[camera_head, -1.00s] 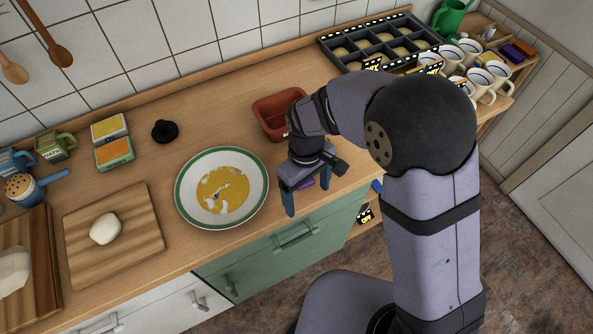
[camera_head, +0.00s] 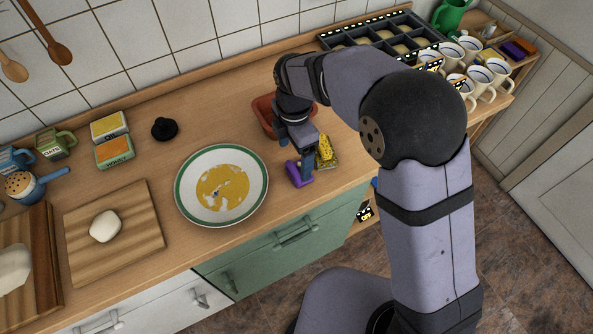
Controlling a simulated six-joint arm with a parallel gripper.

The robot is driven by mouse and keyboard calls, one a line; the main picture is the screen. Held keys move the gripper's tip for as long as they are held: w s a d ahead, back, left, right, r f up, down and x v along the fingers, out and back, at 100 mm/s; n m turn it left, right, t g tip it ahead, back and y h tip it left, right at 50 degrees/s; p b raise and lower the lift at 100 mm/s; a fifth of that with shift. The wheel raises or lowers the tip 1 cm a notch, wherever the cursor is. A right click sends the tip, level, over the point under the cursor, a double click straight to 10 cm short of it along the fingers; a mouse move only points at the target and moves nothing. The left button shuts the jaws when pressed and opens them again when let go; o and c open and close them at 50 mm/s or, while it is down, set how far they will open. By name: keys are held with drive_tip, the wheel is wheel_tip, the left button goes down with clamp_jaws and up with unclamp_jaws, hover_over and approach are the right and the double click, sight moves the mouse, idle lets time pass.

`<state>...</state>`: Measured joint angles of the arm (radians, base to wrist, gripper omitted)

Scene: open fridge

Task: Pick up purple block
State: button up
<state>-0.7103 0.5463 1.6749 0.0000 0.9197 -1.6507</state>
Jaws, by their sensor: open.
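A purple block (camera_head: 293,177) lies on the wooden counter, to the right of the white plate with a green rim (camera_head: 181,197). My gripper (camera_head: 307,173) is low over the counter at the block, pointing down with its blue fingers open. One finger is in front of the block and hides part of it. I cannot tell whether the fingers touch it or whether the block lies between them.
A yellow patterned item (camera_head: 326,146) stands close to the right of my gripper. A terracotta tray (camera_head: 262,112) is just behind, partly hidden by my arm. Another purple block (camera_head: 513,52) lies far right beyond the mugs. The counter's front edge is close.

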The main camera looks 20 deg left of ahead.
sight(295, 167)
drive_tip(key=shift+w+f+p, duration=0.15)
drive_tip(key=shift+f+p, duration=1.7)
drive_tip(key=shift+f, duration=1.75)
drive_tip(key=c, duration=1.1)
